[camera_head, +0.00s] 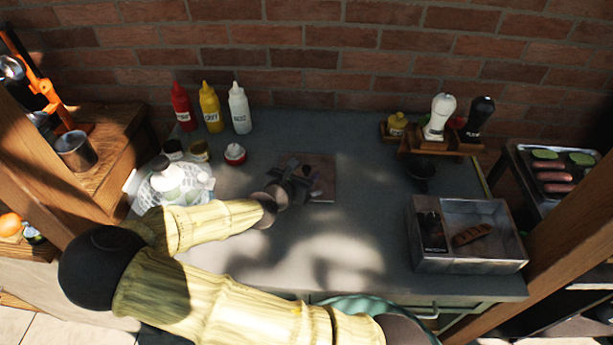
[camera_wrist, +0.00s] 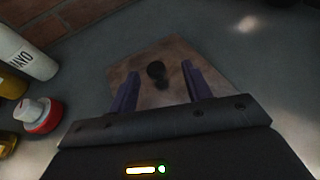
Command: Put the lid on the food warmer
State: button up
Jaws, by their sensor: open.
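The lid (camera_head: 326,172) is a flat, square, brownish, shiny plate lying on the grey table, left of the food warmer. Its small dark round knob (camera_wrist: 156,71) shows in the wrist view. The food warmer (camera_head: 467,263) is an open-topped, box-shaped metal container at the right of the table, with a brown food piece and a dark item inside. My gripper (camera_head: 303,181) is over the lid. In the wrist view its two purple fingers (camera_wrist: 158,88) are apart, with the knob between and slightly beyond them. I cannot tell the height of the fingertips. My gripper hides part of the lid.
Red, yellow and white bottles (camera_head: 210,108) stand at the back left, with a small red-and-white jar (camera_head: 235,154) nearer. A white rack (camera_head: 174,185) stands at the left. A wooden caddy (camera_head: 428,143) is behind the warmer. Table between lid and warmer is clear.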

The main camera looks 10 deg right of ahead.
aim_at(305, 169)
jog(key=shift+w+d+f, duration=0.15)
jog(key=shift+w+d, duration=0.1)
jog(key=shift+w, duration=0.05)
jog(key=shift+w+a+x, duration=0.1)
jog(key=shift+a+x, duration=0.05)
jog(key=shift+x, duration=1.15)
jog(key=shift+w+a+x, duration=0.1)
jog(key=shift+a+x, duration=0.05)
jog(key=shift+x, duration=1.15)
jog(key=shift+f, duration=0.15)
grip_shut()
